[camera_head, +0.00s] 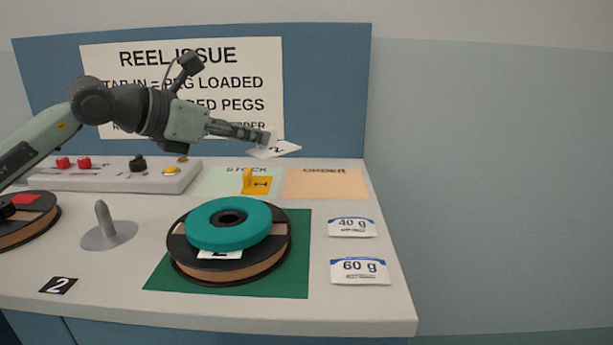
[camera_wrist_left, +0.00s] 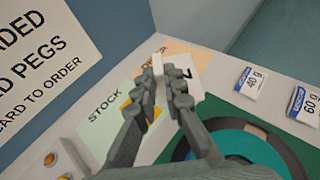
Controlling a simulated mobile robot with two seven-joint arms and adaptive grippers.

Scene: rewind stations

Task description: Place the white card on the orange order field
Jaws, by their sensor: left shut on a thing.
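My left gripper (camera_head: 268,138) is shut on the white card (camera_head: 284,150), which has a dark mark on its face. It holds the card above the table, over the back edge area of the stock and order fields. The card also shows between the fingertips in the left wrist view (camera_wrist_left: 187,84). The orange order field (camera_head: 326,184) lies flat at the back right of the table, and no card lies on its visible part. It is partly hidden behind the card and fingers in the left wrist view (camera_wrist_left: 200,58). My right gripper is not in view.
The pale green stock field (camera_head: 215,184) holds a yellow tabbed card (camera_head: 262,185). A teal reel (camera_head: 228,236) rests on a black-flanged reel on the green mat (camera_head: 299,275). Labels for 40 g (camera_head: 352,227) and 60 g (camera_head: 360,271) lie at right. A metal peg (camera_head: 103,219) stands at left.

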